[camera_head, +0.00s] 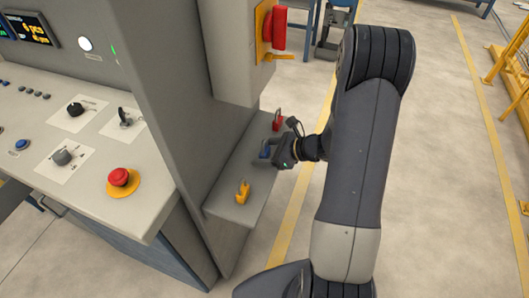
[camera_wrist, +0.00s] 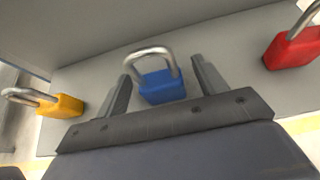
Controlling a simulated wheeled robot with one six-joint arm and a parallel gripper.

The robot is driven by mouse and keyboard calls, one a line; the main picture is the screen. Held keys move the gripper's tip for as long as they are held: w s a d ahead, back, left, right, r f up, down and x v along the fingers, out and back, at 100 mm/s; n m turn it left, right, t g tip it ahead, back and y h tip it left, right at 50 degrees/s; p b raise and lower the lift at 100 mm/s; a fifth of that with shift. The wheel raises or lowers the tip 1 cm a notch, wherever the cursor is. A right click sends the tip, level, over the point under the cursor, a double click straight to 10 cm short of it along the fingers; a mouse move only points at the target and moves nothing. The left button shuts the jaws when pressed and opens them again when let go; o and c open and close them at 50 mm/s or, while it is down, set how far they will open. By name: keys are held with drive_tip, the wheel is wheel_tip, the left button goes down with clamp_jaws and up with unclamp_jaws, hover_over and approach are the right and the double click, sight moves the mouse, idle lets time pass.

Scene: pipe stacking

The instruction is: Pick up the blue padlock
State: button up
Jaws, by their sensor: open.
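The blue padlock (camera_wrist: 162,88) has a silver shackle and stands on a grey shelf (camera_wrist: 205,38). In the wrist view it sits between the two open fingers of my gripper (camera_wrist: 157,85), with a gap visible on both sides. In the head view the blue padlock (camera_head: 265,151) is partly hidden by my gripper (camera_head: 272,158), which reaches over the shelf from the right. Whether the fingers touch the padlock's faces cannot be seen clearly, but they look apart from it.
A yellow padlock (camera_wrist: 60,105) stands to the left and a red padlock (camera_wrist: 294,48) to the right on the same shelf. A grey cabinet wall (camera_head: 165,95) rises beside the shelf. A red switch handle (camera_head: 279,28) is above. Open floor (camera_head: 440,200) lies right.

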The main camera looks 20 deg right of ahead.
drive_tip(key=shift+w+a, duration=0.1)
drive_tip(key=c, duration=1.1)
